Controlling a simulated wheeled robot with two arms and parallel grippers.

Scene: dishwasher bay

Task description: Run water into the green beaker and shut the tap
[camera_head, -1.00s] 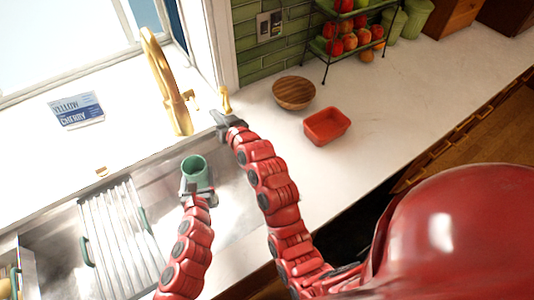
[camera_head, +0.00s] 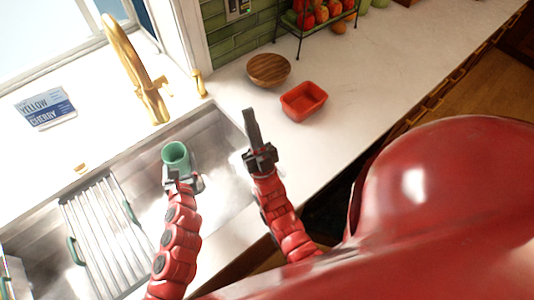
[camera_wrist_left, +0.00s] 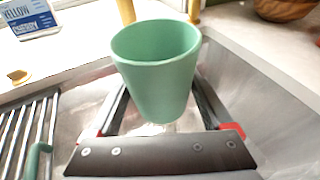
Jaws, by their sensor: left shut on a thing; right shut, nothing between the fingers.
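The green beaker (camera_head: 176,153) is upright over the sink's back right part, in front of the gold tap (camera_head: 140,75). My left gripper (camera_head: 183,176) is shut on it. In the left wrist view the beaker (camera_wrist_left: 157,85) sits between the two fingers, its mouth up; I make out no water level inside. I see no stream from the tap's spout. A small gold post (camera_head: 199,83) stands right of the tap; whether it is the tap's handle I cannot tell. My right gripper (camera_head: 251,115) is shut and empty above the sink's right edge, apart from tap and post.
A ridged drainer (camera_head: 108,235) with green handles lies across the sink's left part.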

